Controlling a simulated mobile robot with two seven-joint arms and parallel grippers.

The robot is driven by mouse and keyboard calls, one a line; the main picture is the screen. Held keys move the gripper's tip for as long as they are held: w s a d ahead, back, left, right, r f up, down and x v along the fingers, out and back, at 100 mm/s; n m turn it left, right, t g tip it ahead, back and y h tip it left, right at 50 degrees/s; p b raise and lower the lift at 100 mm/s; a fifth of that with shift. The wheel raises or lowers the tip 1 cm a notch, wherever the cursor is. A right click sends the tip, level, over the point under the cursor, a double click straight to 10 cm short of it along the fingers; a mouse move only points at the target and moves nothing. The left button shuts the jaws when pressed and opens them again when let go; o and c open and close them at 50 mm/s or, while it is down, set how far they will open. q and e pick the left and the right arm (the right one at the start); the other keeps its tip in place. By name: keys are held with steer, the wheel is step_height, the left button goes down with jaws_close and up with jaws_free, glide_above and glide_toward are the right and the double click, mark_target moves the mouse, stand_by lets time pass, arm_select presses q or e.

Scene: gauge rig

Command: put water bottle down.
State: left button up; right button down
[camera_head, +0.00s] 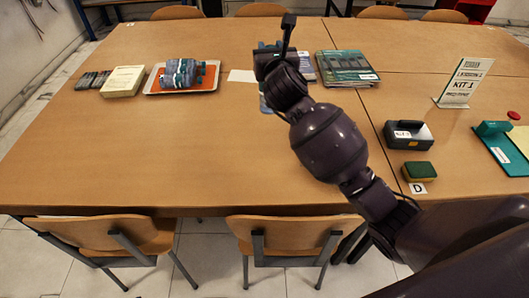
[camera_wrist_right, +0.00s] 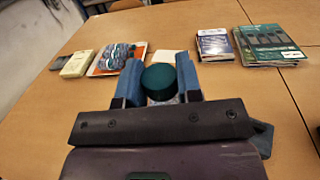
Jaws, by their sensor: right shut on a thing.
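My right gripper (camera_head: 272,62) is over the far middle of the table. In the right wrist view its two blue fingers (camera_wrist_right: 160,88) are shut on a water bottle with a dark green cap (camera_wrist_right: 160,80). The bottle appears upright, seen from above. In the head view my wrist hides most of it, and a teal part of it (camera_head: 264,104) shows below. I cannot tell whether its base touches the table. Several blue-grey bottles (camera_head: 184,72) lie on a white-rimmed orange tray (camera_head: 210,82) to the left. My left gripper is not in view.
A white card (camera_head: 242,76) lies just left of the held bottle. Booklets (camera_head: 346,68) lie to its right. A cream block (camera_head: 122,81) is at far left. A dark case (camera_head: 408,135), a green sponge (camera_head: 418,171) and a standing sign (camera_head: 464,82) are at right. The table's front left (camera_head: 170,150) is clear.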

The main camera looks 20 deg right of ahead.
mark_target(264, 109)
steer(key=shift+w+a+r, duration=0.15)
steer(key=shift+w, duration=0.3)
steer(key=shift+w+a+r, duration=0.1)
steer(key=shift+w+r, duration=0.05)
steer(key=shift+w, duration=0.3)
steer(key=shift+w+b, duration=0.15)
steer(key=shift+b, duration=0.2)
step_height(264, 109, down, 14)
steer(key=b, duration=0.3)
steer(key=shift+r, duration=0.2)
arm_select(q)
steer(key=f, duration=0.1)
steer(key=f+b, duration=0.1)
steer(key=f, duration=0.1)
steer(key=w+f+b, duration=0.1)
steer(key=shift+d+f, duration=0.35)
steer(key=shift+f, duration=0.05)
arm_select(e)
step_height(264, 109, down, 6)
steer(key=shift+r, duration=0.1)
steer(key=shift+f+b, duration=0.25)
steer(key=shift+b, duration=0.05)
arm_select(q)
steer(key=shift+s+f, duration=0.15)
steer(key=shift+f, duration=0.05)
arm_select(e)
steer(key=c, duration=0.8)
jaws_free()
